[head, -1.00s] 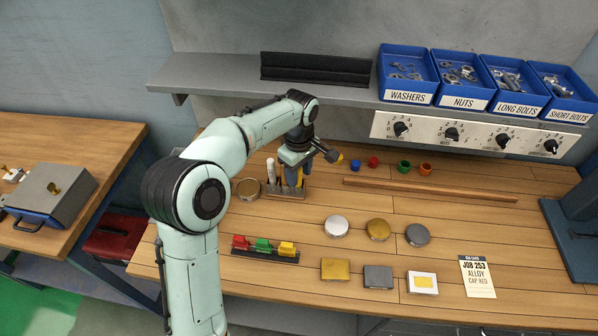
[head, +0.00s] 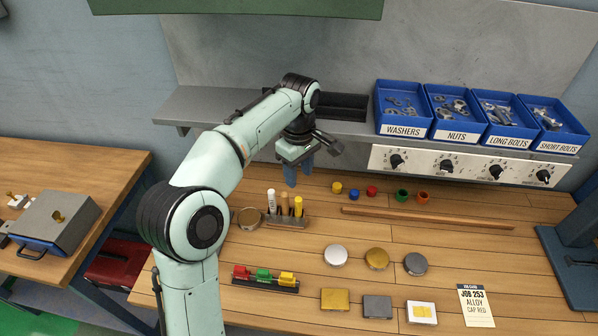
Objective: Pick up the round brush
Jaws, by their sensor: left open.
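A small wooden rack (head: 290,222) stands on the workbench and holds a white marker-like stick (head: 271,201), a brown wooden-handled tool (head: 284,204) and a yellow stick (head: 298,207), all upright. The brown one may be the round brush, but its size does not let me tell for sure. My left gripper (head: 299,176) points down above the rack, with its blue fingers open, apart from the tools and with nothing seen between them. My right gripper is not in view.
Blue bins of hardware (head: 405,108) sit on the shelf (head: 215,105) behind. Small coloured caps (head: 354,194) and a wooden strip (head: 430,218) lie right of the rack. A block holder (head: 265,284) and several discs and plates lie in front. A round tin (head: 248,218) stands left of the rack.

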